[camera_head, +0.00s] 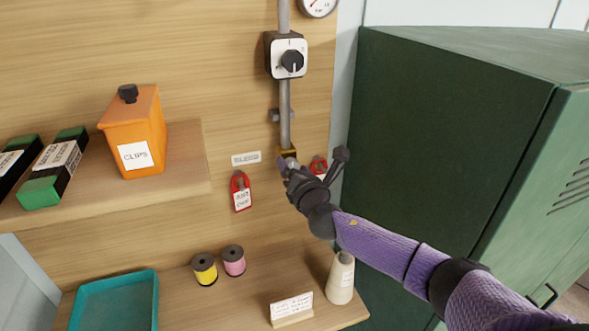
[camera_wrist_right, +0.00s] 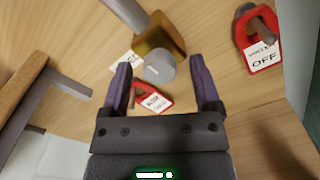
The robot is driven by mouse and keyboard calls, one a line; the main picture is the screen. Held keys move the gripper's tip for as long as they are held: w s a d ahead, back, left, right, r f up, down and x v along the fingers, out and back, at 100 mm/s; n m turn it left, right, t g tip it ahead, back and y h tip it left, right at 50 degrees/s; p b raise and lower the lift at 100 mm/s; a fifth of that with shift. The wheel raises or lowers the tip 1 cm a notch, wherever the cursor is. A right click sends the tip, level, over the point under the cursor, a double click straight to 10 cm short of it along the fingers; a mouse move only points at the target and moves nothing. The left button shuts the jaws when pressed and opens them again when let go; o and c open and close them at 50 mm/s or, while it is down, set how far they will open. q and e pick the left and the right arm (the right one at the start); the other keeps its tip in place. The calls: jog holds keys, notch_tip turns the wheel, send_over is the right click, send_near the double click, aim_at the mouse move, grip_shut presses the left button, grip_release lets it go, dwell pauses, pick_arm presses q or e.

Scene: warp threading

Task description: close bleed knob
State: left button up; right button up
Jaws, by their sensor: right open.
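The bleed knob (camera_wrist_right: 160,67) is a grey round knob on a brass block (camera_wrist_right: 163,38) at the lower end of a grey pipe. In the head view the brass block (camera_head: 287,152) shows just above my right gripper (camera_head: 296,172), which hides most of the knob. In the wrist view my right gripper (camera_wrist_right: 161,70) is open, with one purple-grey finger on each side of the knob. Gaps show between the knob and both fingers. I cannot tell how deep the fingers reach past it. My left gripper is not in view.
Red tags hang left (camera_head: 241,192) and right (camera_head: 319,165) of the valve. A rotary switch (camera_head: 288,57) sits above on the pipe. A green cabinet (camera_head: 440,130) stands close on the right. Below, a shelf holds spools (camera_head: 233,261), a cone (camera_head: 341,278) and a teal tray (camera_head: 115,300).

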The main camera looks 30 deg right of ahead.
jog(key=b+v, duration=0.1)
jog(key=v, duration=0.9)
jog(key=shift+b, duration=0.4)
jog(key=shift+d, duration=0.1)
